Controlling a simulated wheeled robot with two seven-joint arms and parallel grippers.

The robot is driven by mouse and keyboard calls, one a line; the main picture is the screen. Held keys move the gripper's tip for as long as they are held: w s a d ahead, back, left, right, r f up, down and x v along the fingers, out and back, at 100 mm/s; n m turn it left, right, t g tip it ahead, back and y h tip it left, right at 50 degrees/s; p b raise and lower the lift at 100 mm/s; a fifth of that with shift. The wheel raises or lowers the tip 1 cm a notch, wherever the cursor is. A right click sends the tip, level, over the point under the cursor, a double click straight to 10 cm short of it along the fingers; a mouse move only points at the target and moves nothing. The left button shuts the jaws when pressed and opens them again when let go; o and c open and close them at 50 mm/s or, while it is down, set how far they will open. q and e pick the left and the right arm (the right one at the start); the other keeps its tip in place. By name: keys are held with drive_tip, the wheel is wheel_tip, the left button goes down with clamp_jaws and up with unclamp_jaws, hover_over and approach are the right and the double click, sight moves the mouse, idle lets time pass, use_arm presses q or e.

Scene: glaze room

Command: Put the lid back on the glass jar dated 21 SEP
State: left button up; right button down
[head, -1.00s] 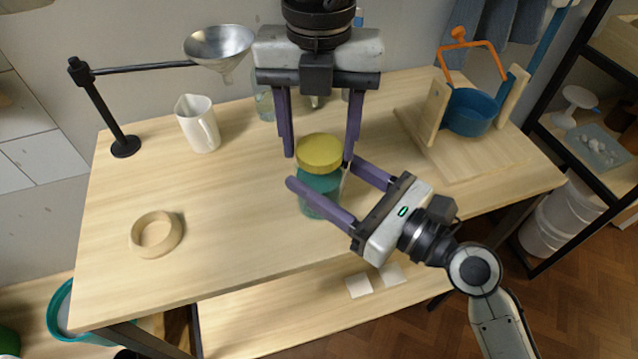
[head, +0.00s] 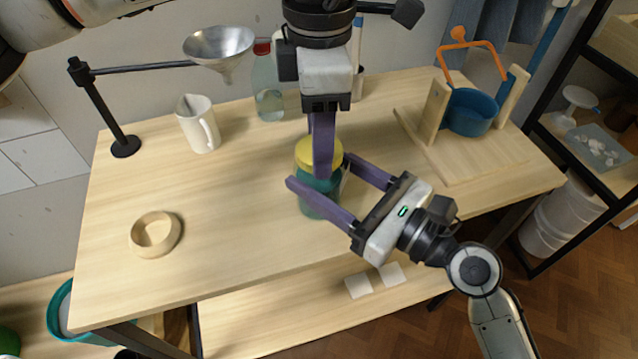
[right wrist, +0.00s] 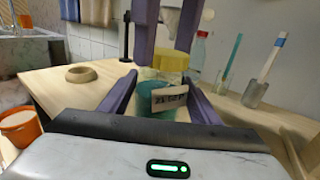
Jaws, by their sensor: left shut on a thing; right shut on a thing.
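The glass jar (head: 309,203) with teal contents stands on the table. Its tag (right wrist: 169,98) reads 21 SEP in the right wrist view. The yellow lid (head: 304,153) is at the jar's mouth and looks level; it also shows in the right wrist view (right wrist: 171,60). Whether it is fully seated I cannot tell. My left gripper (head: 322,165) points down from above, shut on the lid, its near finger hiding part of lid and jar. My right gripper (head: 320,172) is shut on the jar's body from the front right.
A wooden ring (head: 156,234) lies at left. A white jug (head: 198,124), a funnel (head: 218,50) on a stand, and a red-capped bottle (head: 268,88) are at the back. A wooden frame with a blue pot (head: 470,112) stands at right. The table's front left is clear.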

use_arm(q)
drive_tip(key=m, duration=0.5)
drive_tip(key=o, duration=1.3)
drive_tip(key=shift+c, duration=0.2)
drive_tip(key=shift+r, duration=0.1)
wheel_tip(320, 180, up, 12)
use_arm(e)
drive_tip(key=c, duration=0.6)
unclamp_jaws()
drive_tip(key=shift+o, duration=0.2)
drive_tip(key=b+v, duration=0.2)
drive_tip(key=v, duration=0.7)
drive_tip(key=shift+f, duration=0.15)
use_arm(q)
drive_tip(key=shift+f, duration=1.1)
use_arm(e)
drive_tip(key=shift+s+d+r, duration=0.2)
drive_tip(key=shift+s+d, duration=0.25)
drive_tip(key=shift+d, duration=0.05)
